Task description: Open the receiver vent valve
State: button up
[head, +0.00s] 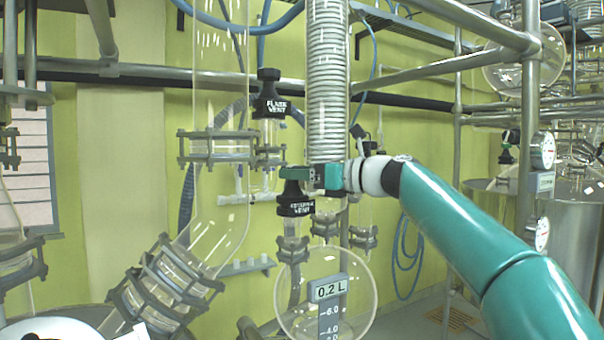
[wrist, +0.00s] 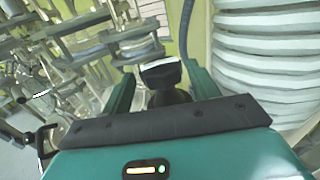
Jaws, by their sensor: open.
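The receiver vent valve (head: 296,208) is a black knob with white lettering, standing upright above the round glass receiver (head: 350,300) in the head view. My gripper (head: 290,173) is at the top of this valve, reaching in from the right. In the wrist view the black valve top (wrist: 161,73) shows between the two green fingers of my gripper (wrist: 157,82). The fingers are apart, with visible gaps beside the black top; I cannot tell whether either touches it. The gripper's dark front edge hides the lower part of the valve there.
A similar black flask vent valve (head: 269,100) stands above and left. The ribbed condenser column (head: 328,80) is close to my gripper, filling the right of the wrist view (wrist: 265,60). Metal pipes (head: 420,70) cross behind.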

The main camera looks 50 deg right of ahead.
jog(key=shift+d+m+h, duration=0.15)
jog(key=shift+m+h, duration=0.35)
jog(key=shift+h, duration=0.2)
jog(key=shift+s+a+m+h, duration=0.1)
jog(key=shift+a+m+h, duration=0.1)
jog(key=shift+m+h, duration=1.25)
jog(key=shift+w+a+m+g+h, duration=0.15)
jog(key=shift+m+h, duration=0.45)
jog(key=shift+h, duration=0.6)
jog(key=shift+a+m+g+h, duration=0.25)
jog(key=shift+m+h, duration=0.4)
jog(key=shift+h, duration=0.6)
jog(key=shift+w+a+m+g+h, duration=0.15)
jog(key=shift+m+h, duration=0.45)
jog(key=shift+h, duration=0.6)
jog(key=shift+s+g+h, duration=0.1)
jog(key=shift+g+h, duration=0.15)
jog(key=shift+h, duration=0.05)
